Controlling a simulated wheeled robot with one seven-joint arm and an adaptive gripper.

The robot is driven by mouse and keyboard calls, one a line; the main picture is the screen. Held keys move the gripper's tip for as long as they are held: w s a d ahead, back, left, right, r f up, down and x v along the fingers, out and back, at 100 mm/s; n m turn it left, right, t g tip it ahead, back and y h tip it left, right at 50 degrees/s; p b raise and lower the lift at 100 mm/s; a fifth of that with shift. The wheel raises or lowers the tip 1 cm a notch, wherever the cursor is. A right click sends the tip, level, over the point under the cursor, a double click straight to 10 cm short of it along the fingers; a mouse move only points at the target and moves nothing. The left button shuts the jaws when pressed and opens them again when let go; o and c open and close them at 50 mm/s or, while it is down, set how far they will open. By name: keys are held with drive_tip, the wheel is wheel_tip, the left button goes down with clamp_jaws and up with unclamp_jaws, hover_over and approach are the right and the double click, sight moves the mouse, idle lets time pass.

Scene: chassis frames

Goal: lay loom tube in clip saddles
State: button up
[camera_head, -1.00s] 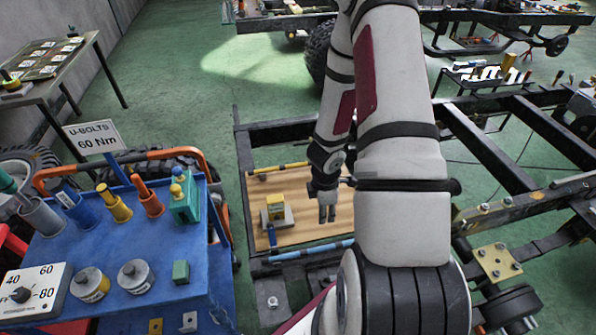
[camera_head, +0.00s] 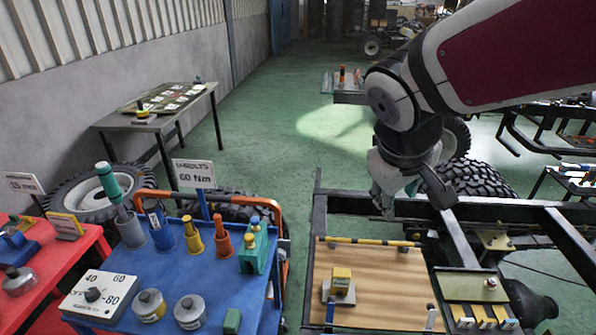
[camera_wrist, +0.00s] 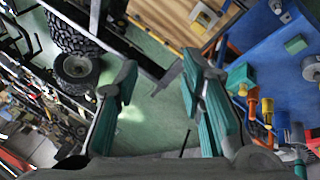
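A yellow tube with dark bands (camera_head: 370,242) lies along the far edge of a wooden board (camera_head: 385,290), resting on small dark supports. I cannot tell for sure whether it is the loom tube. A yellow block on a grey base (camera_head: 341,280) stands on the board, with a small blue piece in front. My gripper (camera_head: 386,208) hangs beyond the board's far edge, apart from the tube. In the wrist view my gripper (camera_wrist: 158,100) has its teal-padded fingers spread, with only green floor between them. The board's near edge is out of the head view.
A blue trolley (camera_head: 165,260) with holders, sockets and an orange rail stands left of the board. Black chassis rails (camera_head: 480,207) and a tyre (camera_head: 470,178) lie around and beyond my gripper.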

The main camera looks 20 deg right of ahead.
drive_tip(key=s+a+r+t+y, duration=0.1)
drive_tip(key=s+a+r+y, duration=0.1)
drive_tip(key=a, duration=0.3)
drive_tip(key=s+a+r+m+y, duration=0.1)
drive_tip(key=s+a+r+y, duration=0.1)
drive_tip(key=s+a, duration=0.2)
drive_tip(key=shift+s+a+r+t, duration=0.2)
drive_tip(key=shift+s+a+t, duration=0.15)
drive_tip(key=shift+a, duration=0.8)
drive_tip(key=w+f+b, duration=0.5)
drive_tip(key=w, duration=0.1)
drive_tip(key=shift+w, duration=0.15)
drive_tip(key=shift+d+f, duration=0.1)
drive_tip(key=shift+d, duration=0.05)
